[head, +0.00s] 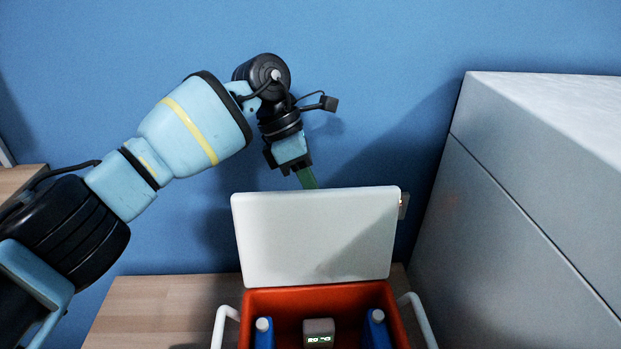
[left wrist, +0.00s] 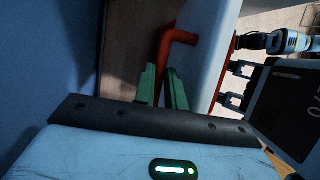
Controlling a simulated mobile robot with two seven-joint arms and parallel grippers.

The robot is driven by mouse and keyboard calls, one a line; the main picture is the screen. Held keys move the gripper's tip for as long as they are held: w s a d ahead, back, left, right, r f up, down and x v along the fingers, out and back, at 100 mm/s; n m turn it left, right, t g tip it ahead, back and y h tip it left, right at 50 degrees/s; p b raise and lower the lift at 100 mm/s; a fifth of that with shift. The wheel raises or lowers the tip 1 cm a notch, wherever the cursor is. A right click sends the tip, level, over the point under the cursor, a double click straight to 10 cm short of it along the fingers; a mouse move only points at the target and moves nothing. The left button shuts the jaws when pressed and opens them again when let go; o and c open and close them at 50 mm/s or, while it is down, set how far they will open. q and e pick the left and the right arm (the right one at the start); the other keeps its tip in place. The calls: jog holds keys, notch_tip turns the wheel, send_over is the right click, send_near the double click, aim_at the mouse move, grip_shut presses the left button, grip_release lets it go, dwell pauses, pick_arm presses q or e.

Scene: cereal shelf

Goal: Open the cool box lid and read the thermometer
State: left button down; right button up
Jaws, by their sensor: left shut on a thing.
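The cool box (head: 262,299) has an orange-red inside, and its white lid (head: 315,237) stands up, open. My left gripper (head: 307,178) is at the lid's top edge, partly hidden behind it. In the left wrist view its green fingers (left wrist: 160,87) are shut on the red lid handle (left wrist: 178,37). The thermometer (head: 318,326) is a small grey block inside the box. Its lit green display faces me, but the characters are too small to read surely. My right gripper is not seen; part of another arm of mine (left wrist: 290,41) shows in the left wrist view.
Blue bottle-like things with white caps stand on the thermometer's left (head: 264,338) and right (head: 376,333). White side handles (head: 222,326) flank the box. A large grey block (head: 540,210) rises close on the right. The wooden surface (head: 160,308) is bare at left.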

pick_arm(q)
jog(key=shift+w+f, duration=0.2)
jog(key=shift+f, duration=0.05)
pick_arm(e)
jog(key=shift+w+f, duration=0.1)
jog(key=shift+w, duration=0.3)
jog(key=shift+s, duration=0.15)
pick_arm(q)
jog(key=c, duration=1.5)
grip_release()
jog(key=shift+o, duration=0.2)
jog(key=shift+r, duration=0.1)
